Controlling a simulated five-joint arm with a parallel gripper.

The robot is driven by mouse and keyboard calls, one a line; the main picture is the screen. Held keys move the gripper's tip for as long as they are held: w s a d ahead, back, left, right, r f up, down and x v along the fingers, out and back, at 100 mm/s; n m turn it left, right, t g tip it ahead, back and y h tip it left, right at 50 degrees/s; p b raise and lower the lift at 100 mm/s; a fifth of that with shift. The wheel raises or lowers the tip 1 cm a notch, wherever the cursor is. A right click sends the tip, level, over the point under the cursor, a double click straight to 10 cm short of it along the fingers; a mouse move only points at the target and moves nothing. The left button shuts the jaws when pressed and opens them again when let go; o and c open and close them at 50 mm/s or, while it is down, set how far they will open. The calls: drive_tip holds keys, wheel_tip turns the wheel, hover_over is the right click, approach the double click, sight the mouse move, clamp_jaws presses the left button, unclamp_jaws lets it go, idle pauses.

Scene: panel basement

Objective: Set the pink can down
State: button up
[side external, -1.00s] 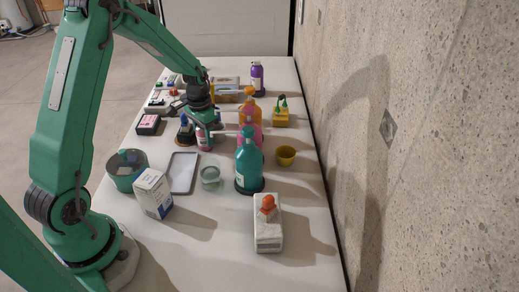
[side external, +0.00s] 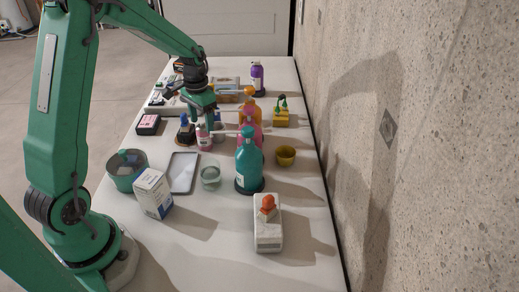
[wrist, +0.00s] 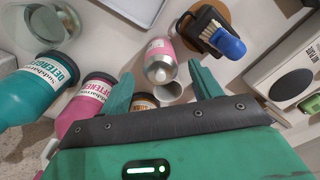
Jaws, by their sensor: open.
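The pink can (side external: 204,142) stands upright on the white table in the side view, with a pale metal top. In the wrist view the pink can (wrist: 160,52) shows its pink label and silver top, just beyond the fingertips. My gripper (side external: 207,117) is above the can in the side view. In the wrist view my gripper (wrist: 162,78) has its two green fingers spread apart, with nothing held between them. The can appears clear of both fingers.
A brush in a dark holder (side external: 186,134) stands left of the can. Pink (side external: 258,127), orange (side external: 249,106) and teal (side external: 249,170) bottles stand to the right. A grey tray (side external: 182,173) and glass jar (side external: 210,175) are nearer the camera.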

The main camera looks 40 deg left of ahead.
sight(203, 127)
wheel_tip(203, 127, up, 7)
drive_tip(key=shift+f, duration=0.15)
idle(0.7)
drive_tip(key=shift+s+d+r, duration=0.15)
drive_tip(key=shift+d+r, duration=0.15)
drive_tip(key=shift+r, duration=0.05)
drive_tip(key=s+d+r+t, duration=0.3)
drive_tip(key=s+d+r, duration=0.5)
drive_tip(key=d+r, duration=0.1)
drive_tip(key=s+d+t, duration=0.2)
drive_tip(key=s+d, duration=0.4)
drive_tip(key=s, duration=0.5)
drive_tip(key=shift+s+d+r+t, duration=0.15)
drive_tip(key=shift+t, duration=0.15)
drive_tip(key=shift+o, duration=0.5)
